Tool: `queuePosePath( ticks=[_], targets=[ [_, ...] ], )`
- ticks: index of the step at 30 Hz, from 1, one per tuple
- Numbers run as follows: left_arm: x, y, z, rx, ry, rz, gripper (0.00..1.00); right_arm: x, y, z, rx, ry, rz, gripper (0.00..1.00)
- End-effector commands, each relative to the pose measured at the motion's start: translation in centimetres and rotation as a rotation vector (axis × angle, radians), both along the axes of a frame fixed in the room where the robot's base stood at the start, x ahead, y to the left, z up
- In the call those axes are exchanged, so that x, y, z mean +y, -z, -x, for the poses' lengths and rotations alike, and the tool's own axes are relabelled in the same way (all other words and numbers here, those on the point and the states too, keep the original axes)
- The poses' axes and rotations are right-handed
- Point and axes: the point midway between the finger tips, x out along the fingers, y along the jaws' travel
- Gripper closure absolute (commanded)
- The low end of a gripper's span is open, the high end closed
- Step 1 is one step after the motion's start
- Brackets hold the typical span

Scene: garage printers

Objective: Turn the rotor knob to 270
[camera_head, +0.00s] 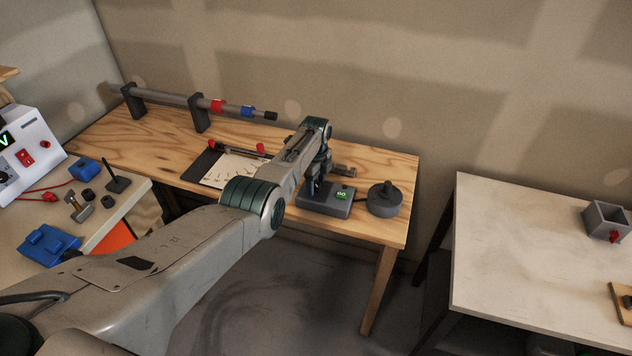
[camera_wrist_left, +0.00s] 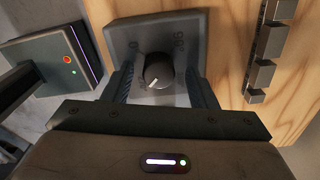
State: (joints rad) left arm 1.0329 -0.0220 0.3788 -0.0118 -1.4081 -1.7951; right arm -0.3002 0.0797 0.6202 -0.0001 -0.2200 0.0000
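The rotor knob (camera_wrist_left: 158,72) is a small round black knob with a white pointer line. In the left wrist view it sits on a grey control box (camera_wrist_left: 122,38), and its pointer aims toward the bottom of the picture, slightly left. My left gripper (camera_wrist_left: 163,82) is open, with one finger on each side of the knob and a gap visible on both sides. In the head view the grey box (camera_head: 335,209) has a green readout, and my left gripper (camera_head: 315,188) reaches down to it; the knob is hidden there.
A round dark grey unit (camera_head: 385,199) stands right of the box near the wooden table's (camera_head: 285,213) right edge. Left of my gripper lies a white chart (camera_head: 232,168); a pole on brackets (camera_head: 198,113) runs behind. A separate pale table (camera_head: 530,250) stands at right.

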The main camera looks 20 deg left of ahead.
Motion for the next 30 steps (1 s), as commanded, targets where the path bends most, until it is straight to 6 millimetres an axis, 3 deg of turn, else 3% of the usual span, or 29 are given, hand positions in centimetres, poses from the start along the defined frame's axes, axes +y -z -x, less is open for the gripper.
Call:
queuePosePath(
  ticks=[8, 13, 24, 30],
  targets=[
    [0.0, -0.6, 0.0, 0.000, 0.000, 0.000, 0.48, 0.0, -0.2, 0.0, 0.000, 0.000, 0.000, 0.64],
    [0.0, -2.8, 0.0, -0.002, 0.000, 0.000, 0.48, 0.0, -0.6, 0.0, 0.000, 0.000, 0.000, 0.64],
    [0.0, -9.0, 0.0, -0.003, 0.000, 0.000, 0.48, 0.0, 1.0, 0.0, 0.000, 0.000, 0.000, 0.64],
    [0.0, -10.6, 0.0, 0.000, 0.000, 0.000, 0.48, 0.0, 1.3, 0.0, 0.000, 0.000, 0.000, 0.64]
  ],
)
